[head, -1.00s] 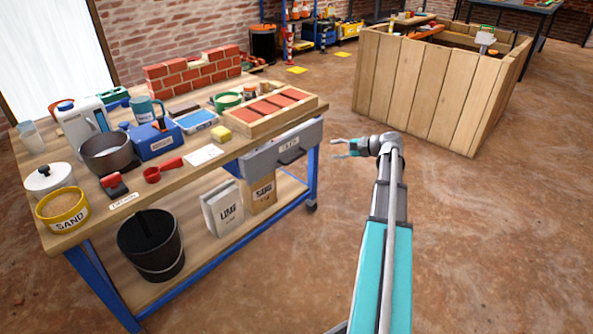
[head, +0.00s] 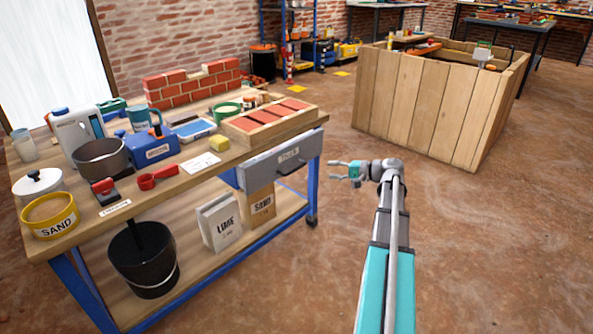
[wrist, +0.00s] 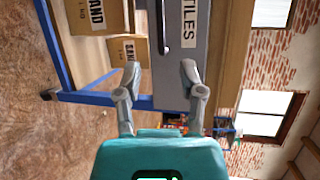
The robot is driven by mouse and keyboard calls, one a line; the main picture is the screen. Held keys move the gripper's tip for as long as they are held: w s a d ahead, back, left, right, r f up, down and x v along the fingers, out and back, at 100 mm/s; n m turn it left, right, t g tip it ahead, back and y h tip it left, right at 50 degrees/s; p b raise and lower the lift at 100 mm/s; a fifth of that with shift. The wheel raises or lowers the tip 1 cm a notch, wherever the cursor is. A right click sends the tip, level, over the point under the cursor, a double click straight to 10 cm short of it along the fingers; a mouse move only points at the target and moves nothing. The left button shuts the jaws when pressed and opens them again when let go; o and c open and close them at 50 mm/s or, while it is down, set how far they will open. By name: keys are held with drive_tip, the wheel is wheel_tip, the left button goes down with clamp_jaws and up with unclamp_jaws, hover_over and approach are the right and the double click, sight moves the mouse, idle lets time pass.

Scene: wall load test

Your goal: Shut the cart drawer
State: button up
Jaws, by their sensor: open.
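The cart (head: 195,176) is a wooden workbench with blue legs and a lower shelf. Its grey drawer (head: 262,173) hangs under the top at the right end, with a dark handle (head: 291,166) and a label on its front. The drawer seems to stand out from under the top; how far is hard to tell. My gripper (head: 332,169) is open and empty, to the right of the drawer front and apart from it. In the wrist view the picture is turned sideways; the drawer front (wrist: 186,65) with its "TILES" label lies beyond my open fingers (wrist: 157,80).
Bricks, tools, a sand tub (head: 50,216) and a pot crowd the cart top. Lime and sand bags (head: 219,222) and a black bucket (head: 143,262) are on the lower shelf. A wooden-walled bin (head: 425,105) stands behind right. The floor on the right is clear.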

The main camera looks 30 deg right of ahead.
sight(296, 169)
drive_tip(key=b+x, duration=0.2)
drive_tip(key=x, duration=1.1)
drive_tip(key=shift+w+a+b, duration=0.15)
drive_tip(key=shift+w+b, duration=0.1)
drive_tip(key=shift+b, duration=0.05)
clamp_jaws()
